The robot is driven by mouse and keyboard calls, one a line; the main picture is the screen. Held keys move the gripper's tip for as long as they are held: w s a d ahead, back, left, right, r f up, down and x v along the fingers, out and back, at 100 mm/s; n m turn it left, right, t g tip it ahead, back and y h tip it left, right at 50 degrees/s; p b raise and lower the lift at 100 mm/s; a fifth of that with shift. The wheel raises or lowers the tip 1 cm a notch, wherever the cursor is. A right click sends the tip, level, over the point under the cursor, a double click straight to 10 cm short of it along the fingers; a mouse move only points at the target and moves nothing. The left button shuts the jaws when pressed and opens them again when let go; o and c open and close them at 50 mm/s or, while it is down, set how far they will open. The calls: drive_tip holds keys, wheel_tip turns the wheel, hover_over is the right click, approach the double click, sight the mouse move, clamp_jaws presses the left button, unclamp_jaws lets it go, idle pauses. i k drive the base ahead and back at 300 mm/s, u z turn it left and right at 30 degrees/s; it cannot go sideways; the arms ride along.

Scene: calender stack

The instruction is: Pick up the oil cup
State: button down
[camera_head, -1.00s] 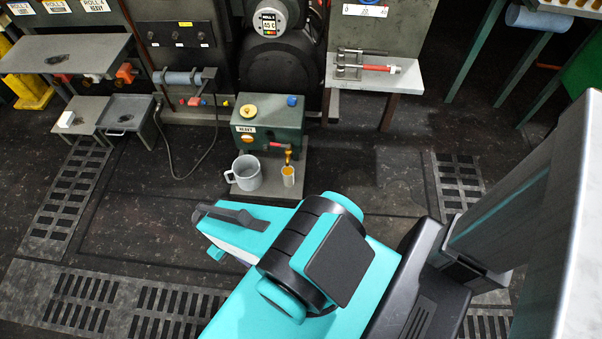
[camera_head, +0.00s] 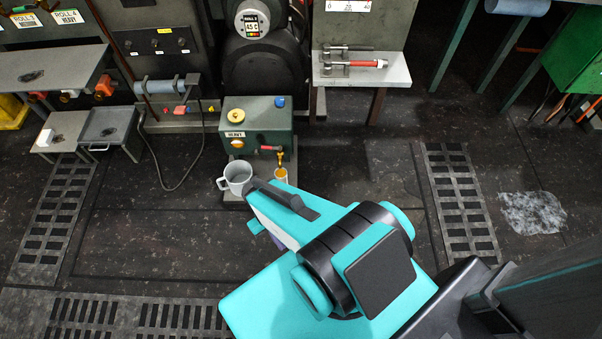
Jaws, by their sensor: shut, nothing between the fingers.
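The oil cup is most likely the small cup (camera_head: 281,176) with amber contents under the brass tap of the green oil box; the arm partly covers it. A larger grey mug (camera_head: 236,177) with a handle stands just left of it, upright. My gripper (camera_head: 252,185), at the front end of my teal arm, points up-left. In the picture its tip lies just below the mug and the small cup; I cannot tell the height gap. It is shut and holds nothing visible.
The green oil box (camera_head: 257,128) stands behind the cups. A grey bench (camera_head: 361,75) with a red-handled tool is at upper right, and a shallow tray (camera_head: 107,127) at left. Floor grates lie left, right and front. The floor left of the arm is clear. A whitish patch (camera_head: 532,212) lies at right.

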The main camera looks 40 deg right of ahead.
sight(281, 174)
drive_tip(key=z, duration=0.7)
drive_tip(key=k, duration=1)
drive_tip(key=u, duration=0.05)
drive_tip(key=i, duration=0.85)
drive_tip(key=z, duration=0.05)
